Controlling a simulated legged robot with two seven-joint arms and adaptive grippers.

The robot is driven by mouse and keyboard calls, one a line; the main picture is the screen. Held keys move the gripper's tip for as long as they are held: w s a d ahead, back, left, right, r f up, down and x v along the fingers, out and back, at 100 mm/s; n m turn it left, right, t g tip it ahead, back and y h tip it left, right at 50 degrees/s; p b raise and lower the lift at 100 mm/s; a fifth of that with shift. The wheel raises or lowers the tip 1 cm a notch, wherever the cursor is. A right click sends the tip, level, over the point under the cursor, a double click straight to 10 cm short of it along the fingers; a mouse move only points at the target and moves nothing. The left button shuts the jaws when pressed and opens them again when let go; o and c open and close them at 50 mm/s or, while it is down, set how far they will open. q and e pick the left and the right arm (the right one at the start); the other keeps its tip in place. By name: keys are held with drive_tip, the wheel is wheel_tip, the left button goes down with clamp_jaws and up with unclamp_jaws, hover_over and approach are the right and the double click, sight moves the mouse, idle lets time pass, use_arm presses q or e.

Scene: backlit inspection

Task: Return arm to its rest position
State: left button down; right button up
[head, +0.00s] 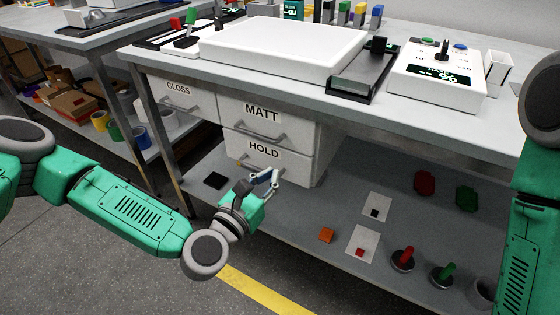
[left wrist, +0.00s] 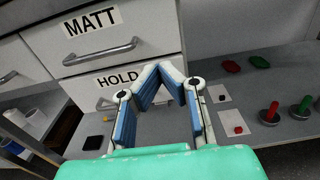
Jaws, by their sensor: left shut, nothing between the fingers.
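My left gripper (head: 268,177) is in front of the drawer labelled HOLD (head: 262,160), at the end of my green left arm. Its blue-padded fingers also show in the left wrist view (left wrist: 160,72), where their tips come together with nothing between them. The HOLD drawer's handle (head: 259,168) is partly hidden behind the gripper in the head view. I cannot tell whether the gripper touches the drawer. My right arm stands along the right edge of the head view, and its gripper is out of the picture.
The bench (head: 375,120) carries a white light panel (head: 290,45) and a control box (head: 437,75). The MATT drawer (head: 265,118) looks shut. Open floor lies at lower left.

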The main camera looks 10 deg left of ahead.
use_arm(q)
drive_tip(key=s+d+f+m+g+p, duration=0.1)
drive_tip(key=s+f+m+g+p, duration=0.1)
drive_tip(key=s+f+m+g, duration=0.6)
drive_tip(key=s+d+f+m+g+p, duration=0.1)
drive_tip(key=s+f+m+g+p, duration=0.25)
drive_tip(key=s+m, duration=0.85)
drive_tip(key=s+a+m+g+y+p, duration=0.1)
drive_tip(key=s+a+m+g+y, duration=0.1)
drive_tip(key=a+m, duration=0.4)
drive_tip(key=s+a+m+g+y+p, duration=0.1)
drive_tip(key=s+a+m+y, duration=0.3)
drive_tip(key=a, duration=1.1)
drive_tip(key=s+m+g, duration=0.1)
drive_tip(key=s+m, duration=0.1)
drive_tip(key=s, duration=0.1)
drive_tip(key=shift+f+g, duration=0.35)
drive_tip(key=shift+f, duration=0.05)
drive_tip(key=shift+a, duration=0.2)
drive_tip(key=shift+d, duration=0.1)
